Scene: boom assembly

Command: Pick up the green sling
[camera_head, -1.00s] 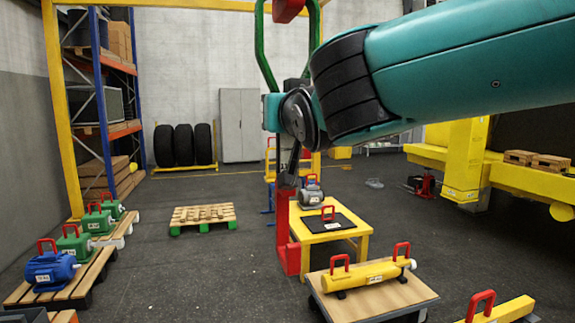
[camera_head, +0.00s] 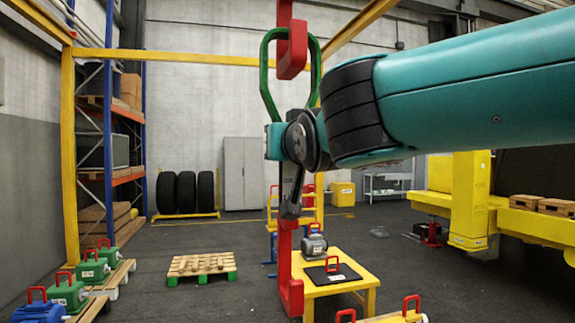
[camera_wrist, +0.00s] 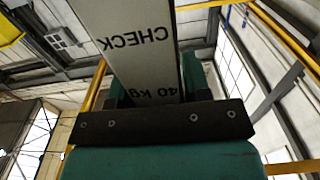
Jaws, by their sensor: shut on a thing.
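The green sling (camera_head: 266,80) is a tall upright loop in the head view, with its top at a red hook (camera_head: 291,62) that comes down from above. I cannot tell whether the hook bears it. The loop's lower end goes behind my wrist. In the wrist view my gripper (camera_wrist: 158,97) is shut on a flat grey plate (camera_wrist: 140,45) marked CHECK and 40 kg. A green strip shows at the plate's right side. Below my wrist hangs a red bar with a hooked lower end (camera_head: 290,262). How the parts join is hidden.
A yellow table (camera_head: 330,276) with a grey motor (camera_head: 313,246) stands behind the lower red hook. A wooden pallet (camera_head: 202,264) lies left of it. Green and blue loads (camera_head: 68,292) stand at the left. A yellow frame (camera_head: 68,150) spans the area.

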